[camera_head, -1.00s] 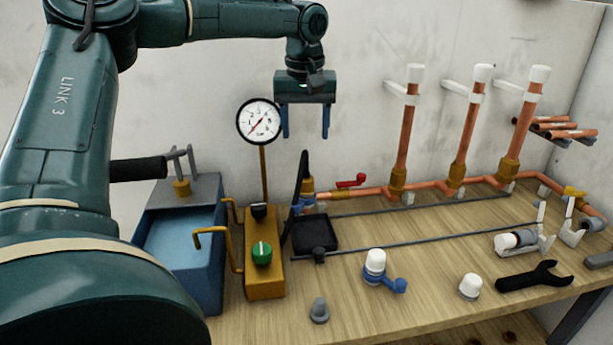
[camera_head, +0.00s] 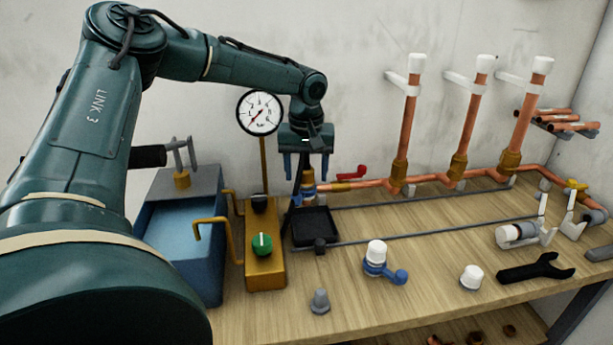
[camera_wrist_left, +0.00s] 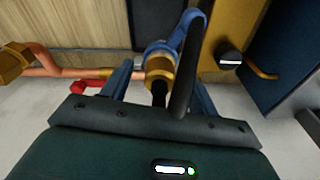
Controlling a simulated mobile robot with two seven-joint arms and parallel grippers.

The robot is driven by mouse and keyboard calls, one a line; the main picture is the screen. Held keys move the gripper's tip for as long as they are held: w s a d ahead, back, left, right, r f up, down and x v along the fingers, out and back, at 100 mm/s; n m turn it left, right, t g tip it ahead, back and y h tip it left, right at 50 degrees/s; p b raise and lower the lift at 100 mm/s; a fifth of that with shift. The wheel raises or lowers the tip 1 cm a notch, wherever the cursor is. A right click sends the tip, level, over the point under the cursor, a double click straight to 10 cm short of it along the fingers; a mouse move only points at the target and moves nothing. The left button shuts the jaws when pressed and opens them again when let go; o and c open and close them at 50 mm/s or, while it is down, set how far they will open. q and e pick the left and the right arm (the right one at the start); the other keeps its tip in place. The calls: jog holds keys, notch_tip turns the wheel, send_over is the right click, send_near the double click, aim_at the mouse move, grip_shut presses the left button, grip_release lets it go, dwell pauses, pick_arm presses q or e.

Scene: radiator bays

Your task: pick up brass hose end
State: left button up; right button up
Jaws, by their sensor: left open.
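The brass hose end (camera_head: 308,178) stands at the left end of the copper pipe run, beside the gauge post, with a blue part at its base. In the left wrist view the brass hose end (camera_wrist_left: 160,70) shows between the two fingers, with a dark hose running from it toward the palm. My left gripper (camera_head: 306,172) points down over it, open, with one blue finger on each side. The fingers also show in the wrist view (camera_wrist_left: 163,78). I cannot tell whether either finger touches the brass. My right gripper is not in view.
The yellow pump block (camera_head: 264,270) with gauge (camera_head: 258,112) and the blue tank (camera_head: 180,255) stand close on the left. A black tray (camera_head: 315,228) lies in front. A red lever (camera_head: 351,172) and copper pipes (camera_head: 410,130) are to the right. The front bench is partly free.

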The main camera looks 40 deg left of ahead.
aim_at(307, 168)
pick_arm(q)
jog(key=shift+f, duration=0.25)
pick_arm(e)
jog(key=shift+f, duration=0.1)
pick_arm(q)
jog(key=shift+c, duration=0.3)
jog(key=c, duration=0.8)
jog(key=shift+r, duration=0.1)
jog(key=shift+r+p, duration=3.45)
jog(key=shift+r, duration=4.05)
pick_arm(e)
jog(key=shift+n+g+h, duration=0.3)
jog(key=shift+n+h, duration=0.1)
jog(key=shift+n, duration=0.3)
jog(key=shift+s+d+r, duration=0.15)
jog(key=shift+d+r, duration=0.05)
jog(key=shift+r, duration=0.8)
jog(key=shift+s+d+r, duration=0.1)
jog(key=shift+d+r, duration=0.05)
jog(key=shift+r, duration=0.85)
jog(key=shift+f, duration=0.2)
